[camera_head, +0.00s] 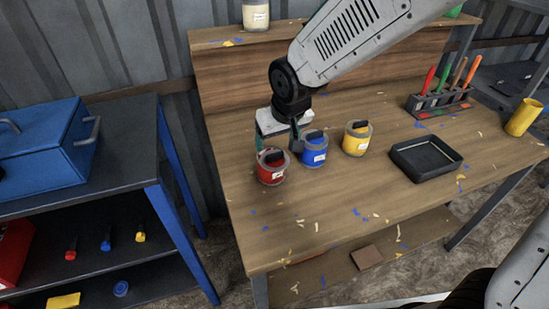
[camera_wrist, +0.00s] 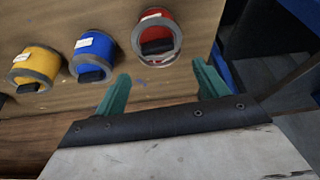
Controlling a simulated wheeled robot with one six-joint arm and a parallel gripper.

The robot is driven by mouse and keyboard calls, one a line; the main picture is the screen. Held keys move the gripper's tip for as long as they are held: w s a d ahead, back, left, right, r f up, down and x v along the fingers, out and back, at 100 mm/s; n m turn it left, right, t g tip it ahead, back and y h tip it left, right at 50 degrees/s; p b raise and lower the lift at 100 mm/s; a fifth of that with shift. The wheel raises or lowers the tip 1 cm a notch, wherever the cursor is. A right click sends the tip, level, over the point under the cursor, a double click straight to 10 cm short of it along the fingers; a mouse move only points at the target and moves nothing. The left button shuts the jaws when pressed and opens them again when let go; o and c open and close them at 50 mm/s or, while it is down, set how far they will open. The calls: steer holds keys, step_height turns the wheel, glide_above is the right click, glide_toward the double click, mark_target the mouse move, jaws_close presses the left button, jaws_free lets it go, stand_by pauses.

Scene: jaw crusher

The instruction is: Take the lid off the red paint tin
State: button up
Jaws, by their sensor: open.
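The red paint tin (camera_head: 271,168) stands upright on the wooden workbench (camera_head: 330,222), leftmost in a row of three tins. Its top carries a dark block-like handle on a grey-rimmed lid. In the wrist view the red tin (camera_wrist: 157,36) is ahead of my gripper (camera_wrist: 160,85), roughly between the lines of its two green fingers. My gripper (camera_head: 277,138) is open and empty, behind the red and blue tins in the head view. The fingers appear apart from the red tin. The head view partly hides the fingers behind the tins.
The blue tin (camera_head: 314,150) is close to the right of the red one, and the yellow tin (camera_head: 356,138) is further right. A black tray (camera_head: 426,158) and a tool rack (camera_head: 440,103) lie beyond. The bench front is clear except for paint flecks. A blue-framed shelf (camera_head: 120,140) stands left.

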mark_target(275, 154)
steer(key=x, duration=0.2)
steer(key=s+x, duration=0.1)
steer(key=x, duration=0.1)
steer(key=shift+w+d+f, duration=0.15)
steer(key=shift+f, duration=0.4)
steer(key=shift+w+f, duration=0.25)
steer(key=shift+f, duration=0.25)
steer(key=c, duration=1)
